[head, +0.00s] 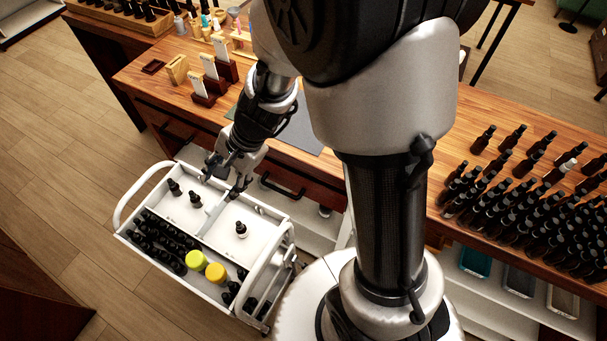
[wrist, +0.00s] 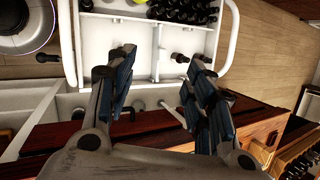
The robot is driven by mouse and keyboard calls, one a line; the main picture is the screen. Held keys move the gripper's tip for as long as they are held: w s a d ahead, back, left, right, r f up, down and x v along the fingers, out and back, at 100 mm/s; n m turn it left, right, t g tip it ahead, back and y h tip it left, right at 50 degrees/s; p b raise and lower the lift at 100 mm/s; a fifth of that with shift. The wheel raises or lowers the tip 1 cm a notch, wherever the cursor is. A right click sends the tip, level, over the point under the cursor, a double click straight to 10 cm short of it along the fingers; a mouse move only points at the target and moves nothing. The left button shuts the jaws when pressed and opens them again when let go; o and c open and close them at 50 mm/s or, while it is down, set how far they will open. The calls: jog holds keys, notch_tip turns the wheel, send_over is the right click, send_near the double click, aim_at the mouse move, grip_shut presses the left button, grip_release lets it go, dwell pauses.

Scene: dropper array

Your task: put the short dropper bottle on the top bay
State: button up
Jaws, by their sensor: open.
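A white cart (head: 258,207) has an upper tray split into bays. Two dark dropper bottles (head: 174,187) (head: 195,200) stand upright in the upper left bay. I cannot tell which one is the short bottle. My gripper (head: 225,177) is open and empty, above the tray's back edge near the divider. In the wrist view my gripper (wrist: 163,62) shows its fingers spread, with a dark bottle (wrist: 179,58) beyond, beside the right finger.
Several dark bottles (head: 160,237) and two jars with yellow lids (head: 197,260) (head: 216,272) fill the cart's front compartments. A wooden workbench (head: 150,78) stands behind the cart, with many dark bottles (head: 490,205) on its right part. The cart's handle (head: 128,197) rises at the left.

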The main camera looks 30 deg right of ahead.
jog(key=s+d+r+n+h, duration=0.1)
jog(key=s+d+r+n, duration=0.1)
jog(key=s+r+n, duration=0.7)
jog(key=s+d+r+n+t+h, duration=0.2)
jog(key=s+d+r+n+h, duration=0.1)
jog(key=s+d+r, duration=0.5)
jog(key=shift+s+d+r+t+h, duration=0.15)
jog(key=shift+s+d+t+h, duration=0.15)
jog(key=shift+d+h, duration=0.25)
